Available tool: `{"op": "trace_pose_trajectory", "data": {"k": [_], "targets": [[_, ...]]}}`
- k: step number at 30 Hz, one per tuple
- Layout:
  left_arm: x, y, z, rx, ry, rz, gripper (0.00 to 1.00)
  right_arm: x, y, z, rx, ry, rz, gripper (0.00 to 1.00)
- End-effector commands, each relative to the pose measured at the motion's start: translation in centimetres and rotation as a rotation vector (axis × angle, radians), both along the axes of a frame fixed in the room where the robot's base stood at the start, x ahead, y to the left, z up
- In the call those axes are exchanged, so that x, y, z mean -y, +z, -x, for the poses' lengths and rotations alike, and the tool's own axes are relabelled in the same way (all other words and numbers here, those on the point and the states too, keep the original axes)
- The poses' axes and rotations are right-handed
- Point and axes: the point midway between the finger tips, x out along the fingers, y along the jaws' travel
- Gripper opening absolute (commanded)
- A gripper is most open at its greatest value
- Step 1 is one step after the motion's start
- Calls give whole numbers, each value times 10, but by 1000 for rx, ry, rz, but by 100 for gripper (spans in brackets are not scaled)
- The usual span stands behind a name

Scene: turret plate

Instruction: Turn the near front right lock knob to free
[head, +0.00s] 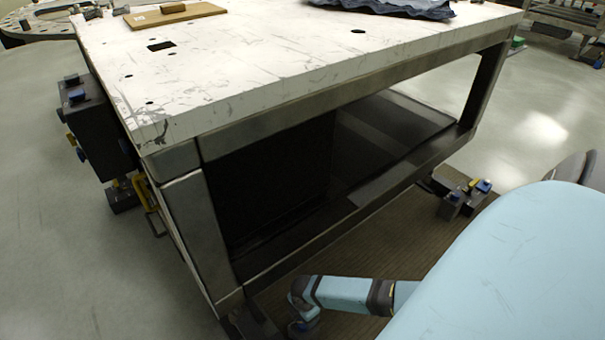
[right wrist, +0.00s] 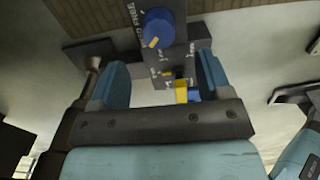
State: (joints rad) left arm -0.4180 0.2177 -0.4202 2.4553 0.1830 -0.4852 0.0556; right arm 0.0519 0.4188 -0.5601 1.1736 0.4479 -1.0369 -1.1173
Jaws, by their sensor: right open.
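In the right wrist view, a dark lock box (right wrist: 179,52) carries a round blue knob (right wrist: 158,28) with an orange pointer mark toward its lower left. White lettering beside the knob is partly legible and appears inverted. My right gripper (right wrist: 162,65) is open; its two blue fingers stand apart, with the box seen between and beyond them. No finger visibly touches the knob. A yellow part (right wrist: 181,92) sits lower on the box. In the head view, a small dark lock unit (head: 465,197) with a blue knob stands at the bench's right foot. I cannot tell whether it is the same unit.
The white bench top (head: 240,60) rests on a dark metal frame (head: 340,110) with a low shelf. A wooden board (head: 160,17) and dark blue cloth (head: 400,8) lie on it. Another dark box (head: 95,120) with blue knobs hangs at the left side.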

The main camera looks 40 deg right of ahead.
Motion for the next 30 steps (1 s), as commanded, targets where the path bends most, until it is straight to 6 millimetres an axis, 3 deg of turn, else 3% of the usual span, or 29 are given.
{"op": "trace_pose_trajectory", "data": {"k": [1,3,9,15,24,26,30], "targets": [[0,-15,0,-14,-8,-16,43,0,-19,0,0,-2,0,72],[0,-25,-1,-36,-20,-36,43,0,-33,-1,0,-2,0,72],[-7,-20,-12,92,-11,-106,43,0,-65,-1,1,-2,0,72],[-10,-16,-17,150,-6,-141,43,0,-78,-1,2,-1,-1,72],[-10,-13,-18,160,-6,-147,43,0,-78,-1,3,-1,-1,72],[-10,-13,-18,160,-6,-147,43,0,-78,-1,3,-1,-1,60],[-10,-14,-18,160,-7,-146,43,0,-78,-1,2,-1,-1,28]]}}
